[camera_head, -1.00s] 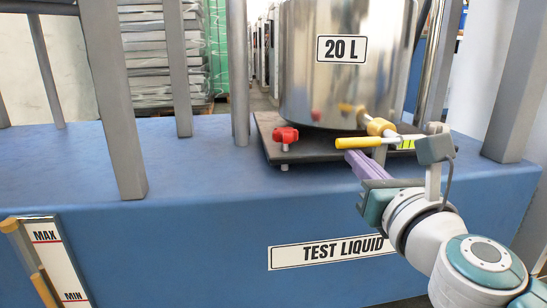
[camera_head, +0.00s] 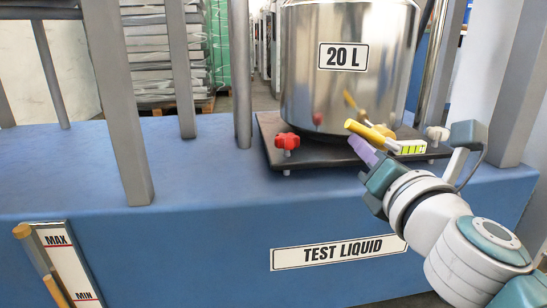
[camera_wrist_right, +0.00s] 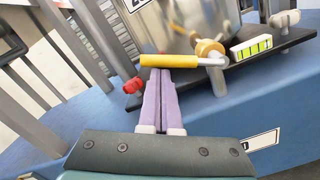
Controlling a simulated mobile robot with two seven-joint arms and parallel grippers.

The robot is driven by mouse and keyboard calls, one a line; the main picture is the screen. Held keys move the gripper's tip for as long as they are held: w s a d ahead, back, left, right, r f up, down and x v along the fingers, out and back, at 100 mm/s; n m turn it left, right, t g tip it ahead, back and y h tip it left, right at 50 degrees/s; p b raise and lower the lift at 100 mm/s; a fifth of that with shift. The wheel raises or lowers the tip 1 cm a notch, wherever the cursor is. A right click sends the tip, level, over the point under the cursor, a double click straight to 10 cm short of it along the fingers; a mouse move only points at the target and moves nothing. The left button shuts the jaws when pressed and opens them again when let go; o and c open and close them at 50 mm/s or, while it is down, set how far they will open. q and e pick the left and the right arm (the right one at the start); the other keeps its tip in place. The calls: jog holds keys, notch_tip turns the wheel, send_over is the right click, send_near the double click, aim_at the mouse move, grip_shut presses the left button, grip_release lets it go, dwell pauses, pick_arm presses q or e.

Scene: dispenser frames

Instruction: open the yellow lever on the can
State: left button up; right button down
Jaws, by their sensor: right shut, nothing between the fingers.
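The steel can (camera_head: 350,70), labelled 20 L, stands on a dark plate. Its yellow lever (camera_head: 365,132) sits at the can's lower front and now slants up to the left in the head view. In the right wrist view the lever (camera_wrist_right: 169,61) lies across the tips of my right gripper. My right gripper (camera_head: 363,148) has purple fingers, shut together with nothing between them. In the wrist view its fingertips (camera_wrist_right: 160,72) meet the lever's near side; they appear to touch it. The brass valve fitting (camera_wrist_right: 207,48) is just right of the lever. My left gripper is not in view.
A red knob (camera_head: 287,142) stands on the dark plate (camera_head: 310,156), left of the lever. A yellow-green level vial (camera_head: 410,147) lies to the right, with a pale knob (camera_head: 437,133) beyond it. Grey posts (camera_head: 115,100) rise at the left. The blue bench top (camera_head: 210,170) is clear in front.

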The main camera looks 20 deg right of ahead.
jog(key=shift+d+r+m+p, duration=0.2)
jog(key=shift+r+m+p, duration=0.55)
jog(key=shift+r+m, duration=0.25)
jog(key=s+d+r+m+p, duration=0.1)
jog(key=d+r+m+p, duration=0.2)
jog(key=m+p, duration=0.5)
jog(key=shift+d+r+m+p, duration=0.4)
jog(key=shift+d+m, duration=0.4)
jog(key=shift+d, duration=0.1)
jog(key=shift+s, duration=0.15)
jog(key=shift+a, duration=0.1)
